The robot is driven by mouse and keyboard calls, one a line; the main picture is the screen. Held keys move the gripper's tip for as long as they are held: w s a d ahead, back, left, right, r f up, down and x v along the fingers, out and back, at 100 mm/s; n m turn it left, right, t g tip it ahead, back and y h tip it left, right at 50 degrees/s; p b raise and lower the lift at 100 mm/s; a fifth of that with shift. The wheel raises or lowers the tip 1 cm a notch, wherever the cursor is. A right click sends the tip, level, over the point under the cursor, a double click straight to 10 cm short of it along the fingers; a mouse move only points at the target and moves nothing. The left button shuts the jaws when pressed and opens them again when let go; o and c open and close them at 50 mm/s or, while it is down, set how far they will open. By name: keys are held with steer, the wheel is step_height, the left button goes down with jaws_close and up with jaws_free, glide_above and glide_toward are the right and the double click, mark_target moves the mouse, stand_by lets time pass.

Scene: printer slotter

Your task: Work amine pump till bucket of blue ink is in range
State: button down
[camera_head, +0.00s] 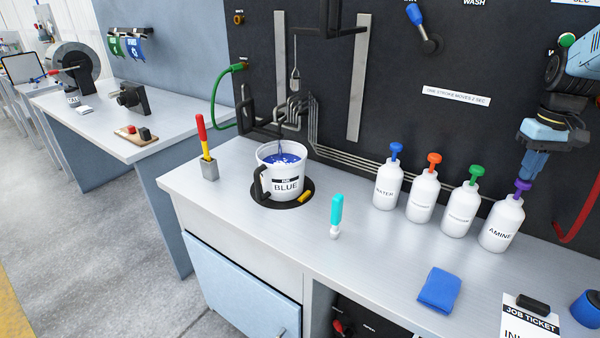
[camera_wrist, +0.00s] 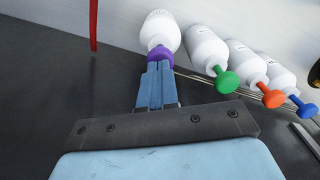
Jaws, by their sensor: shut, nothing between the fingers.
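The amine bottle (camera_head: 500,225) is white with a purple pump top (camera_head: 522,188) and stands upright at the right end of a row of bottles. My gripper (camera_head: 530,172) is directly above the purple top. In the wrist view my gripper (camera_wrist: 160,65) is shut, its fingertips at or against the purple top (camera_wrist: 160,54) of the white bottle (camera_wrist: 160,30); I cannot tell whether they touch. The white bucket (camera_head: 285,178) labelled BLUE holds blue ink (camera_head: 282,158) and sits on a dark round plate (camera_head: 268,194), under a thin stirrer.
Bottles with blue (camera_head: 396,150), orange (camera_head: 434,160) and green (camera_head: 476,171) tops stand left of the amine bottle. A teal-handled tool (camera_head: 337,212), blue cloth (camera_head: 440,290) and job ticket (camera_head: 528,322) lie or stand forward. A red hose (camera_head: 578,228) hangs at right.

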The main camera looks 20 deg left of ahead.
steer(key=shift+f, duration=1.5)
steer(key=shift+r, duration=2.05)
steer(key=shift+f, duration=0.45)
